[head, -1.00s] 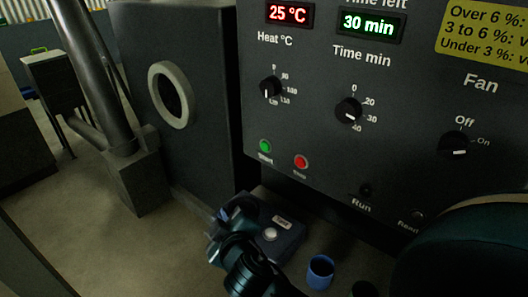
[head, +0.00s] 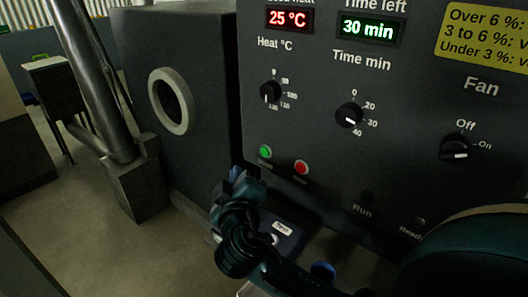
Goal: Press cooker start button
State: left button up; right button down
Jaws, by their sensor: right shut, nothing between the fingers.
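The cooker control panel (head: 310,130) is dark grey and fills the right half of the head view. The green start button (head: 265,152) sits low on its left side, with a small label under it too blurred to read. A red button (head: 301,167) is just right of it. My right gripper (head: 238,175) is shut and empty, below and left of the green button. A small gap shows between its fingertips and the button in the picture; the depth between them is hard to judge. My left gripper is not in view.
The panel has a heat knob (head: 270,93), a time knob (head: 349,115) and a fan knob (head: 456,149). Displays read 25 °C (head: 290,19) and 30 min (head: 369,28).

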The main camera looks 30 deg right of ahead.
jog(key=w+d, duration=0.2)
jog(key=d, duration=0.4)
jog(key=shift+w+d, duration=0.1)
dwell(2.0)
jog(key=shift+w+d, duration=0.1)
jog(key=shift+d, duration=0.2)
jog(key=shift+w+d, duration=0.15)
jog(key=shift+d, duration=0.3)
dwell(0.8)
jog(key=shift+a, duration=0.1)
jog(key=shift+s+a, duration=0.3)
jog(key=shift+a, duration=0.4)
jog(key=a, duration=0.1)
jog(key=s+a, duration=0.1)
jog(key=a, duration=0.2)
jog(key=shift+s+a, duration=0.3)
jog(key=shift+a, duration=0.1)
